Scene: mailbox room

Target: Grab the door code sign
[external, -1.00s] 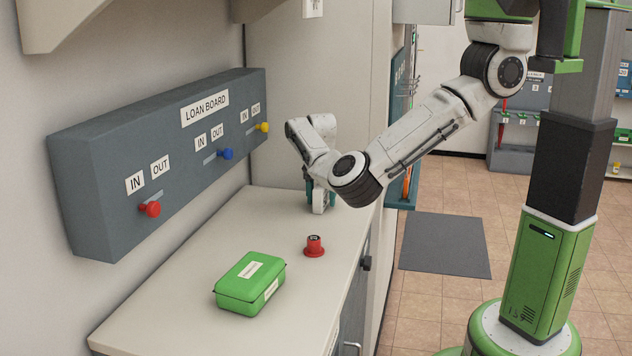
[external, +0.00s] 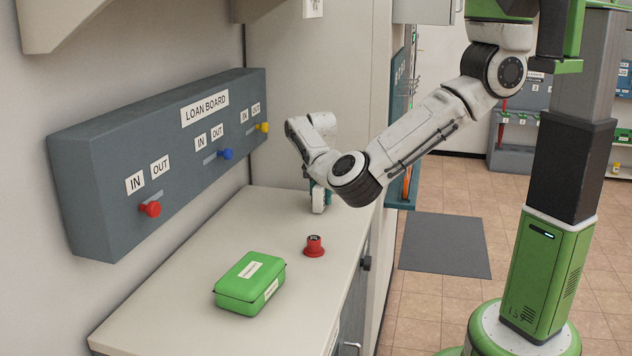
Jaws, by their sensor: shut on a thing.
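My gripper (external: 318,203) points down at the far end of the counter (external: 190,265), low over its top near the back panel. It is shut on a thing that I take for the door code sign. That thing is almost wholly hidden by the fingers and wrist; only a little teal shows beside the white finger, and I cannot tell if it belongs to the sign or the gripper. No sign face or code is readable there. I cannot tell whether the held thing touches the counter.
A red stamp-like object (external: 314,247) and a green labelled box (external: 250,284) stand on the counter nearer the camera. The loan board (external: 110,205) with red, blue and yellow knobs juts from the left wall. A dark mat (external: 445,245) lies on the open floor at right.

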